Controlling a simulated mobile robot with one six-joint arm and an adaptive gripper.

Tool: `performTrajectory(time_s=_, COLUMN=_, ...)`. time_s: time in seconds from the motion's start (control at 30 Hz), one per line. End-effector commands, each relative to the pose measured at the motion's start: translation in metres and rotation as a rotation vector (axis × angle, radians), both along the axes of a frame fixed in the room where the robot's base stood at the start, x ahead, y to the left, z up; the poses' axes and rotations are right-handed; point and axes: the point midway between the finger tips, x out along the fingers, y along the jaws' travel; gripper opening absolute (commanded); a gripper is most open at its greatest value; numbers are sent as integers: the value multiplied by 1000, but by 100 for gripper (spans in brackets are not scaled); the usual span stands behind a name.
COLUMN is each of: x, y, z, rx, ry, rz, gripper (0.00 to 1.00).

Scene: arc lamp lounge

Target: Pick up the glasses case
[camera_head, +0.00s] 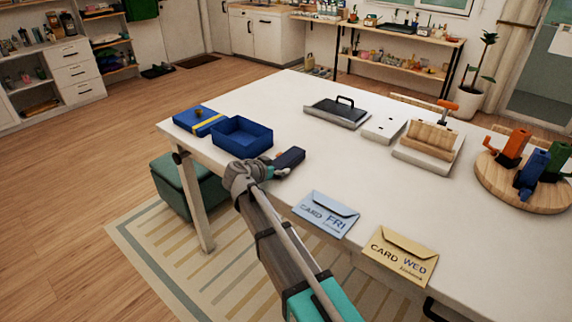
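A small dark slate-coloured case (291,157), which looks like the glasses case, is at the near left part of the white table (330,160). It is just right of an open blue box. My arm reaches up from the bottom of the picture, and my gripper (279,173) is right at the near side of the case. The gripper overlaps the case's near end in this view. The fingers are small and partly hidden, so I cannot tell whether they touch or hold it, or whether the case rests on the table.
The open blue box (226,140) and a blue lid with a yellow band (187,121) are left of the case. A blue envelope (325,213) and a yellow envelope (399,255) lie near the front edge. A black-handled tray (338,113) stands farther back. Bare tabletop lies between.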

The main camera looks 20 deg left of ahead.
Motion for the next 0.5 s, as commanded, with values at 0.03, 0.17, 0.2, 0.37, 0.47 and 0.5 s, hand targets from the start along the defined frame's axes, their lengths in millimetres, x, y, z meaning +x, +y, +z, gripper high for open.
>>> performTrajectory(time_s=0.03, x=0, y=0, z=0, rx=0, ry=1, rz=0, gripper=50)
performTrajectory(time_s=0.17, x=0, y=0, z=0, rx=1, ry=1, rz=-1, gripper=27)
performTrajectory(time_s=0.2, x=0, y=0, z=0, rx=1, ry=1, rz=-1, gripper=27)
performTrajectory(time_s=0.37, x=1, y=-1, z=0, rx=1, ry=1, rz=-1, gripper=27)
performTrajectory(time_s=0.47, x=1, y=-1, z=0, rx=1, ry=1, rz=-1, gripper=27)
performTrajectory(time_s=0.5, x=1, y=-1, z=0, rx=1, ry=2, rz=-1, gripper=27)
